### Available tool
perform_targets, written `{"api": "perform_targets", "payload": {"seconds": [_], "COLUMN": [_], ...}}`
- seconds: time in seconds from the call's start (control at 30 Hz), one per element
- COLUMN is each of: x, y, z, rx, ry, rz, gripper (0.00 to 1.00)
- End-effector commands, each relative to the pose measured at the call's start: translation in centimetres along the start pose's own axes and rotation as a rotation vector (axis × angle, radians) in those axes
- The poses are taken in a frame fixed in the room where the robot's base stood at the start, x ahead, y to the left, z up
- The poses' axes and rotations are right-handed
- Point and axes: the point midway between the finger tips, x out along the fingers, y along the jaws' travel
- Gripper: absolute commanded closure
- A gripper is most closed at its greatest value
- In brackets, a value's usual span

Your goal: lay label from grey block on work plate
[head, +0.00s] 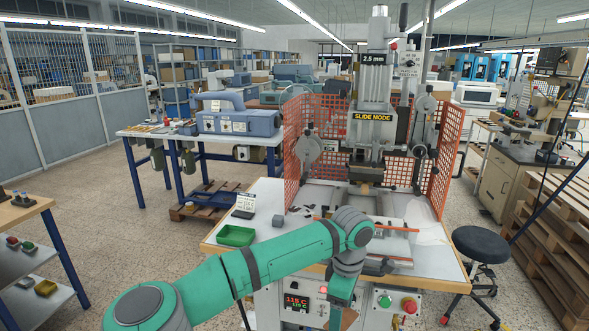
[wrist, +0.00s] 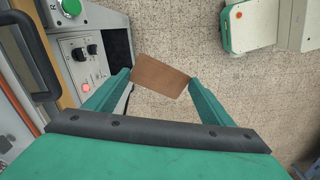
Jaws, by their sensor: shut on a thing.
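My gripper (wrist: 160,83) is shut on a flat brown rectangular piece, the label (wrist: 162,74), held by its edges between the two green fingers in the wrist view. In the head view my gripper (head: 342,296) hangs in front of the bench's front edge, beside the control panel; the label cannot be made out there. A small grey block (head: 278,221) sits on the bench top, left of the press. The work plate (head: 398,246) appears to be the flat grey bed under the press head, partly hidden by my arm.
The press (head: 372,125) stands at the back of the bench (head: 225,247) between orange mesh guards (head: 297,150). A green tray (head: 235,236) lies at the bench's left. An orange-red bar (head: 395,228) crosses above the bed. A black stool (head: 479,244) stands right.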

Motion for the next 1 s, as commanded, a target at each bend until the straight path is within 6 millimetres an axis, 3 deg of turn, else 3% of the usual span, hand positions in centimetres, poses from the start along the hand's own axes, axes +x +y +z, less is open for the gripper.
{"api": "perform_targets", "payload": {"seconds": [0.3,0.7,1.0], "x": [6.8,15.2,18.8], "y": [1.9,2.4,2.0], "z": [-4.7,-10.6,-13.2], "rx": [0.377,0.862,1.089], "ry": [0.006,0.015,0.021], "rz": [-0.002,-0.002,-0.001], "gripper": [0.56,0.56,0.56]}}
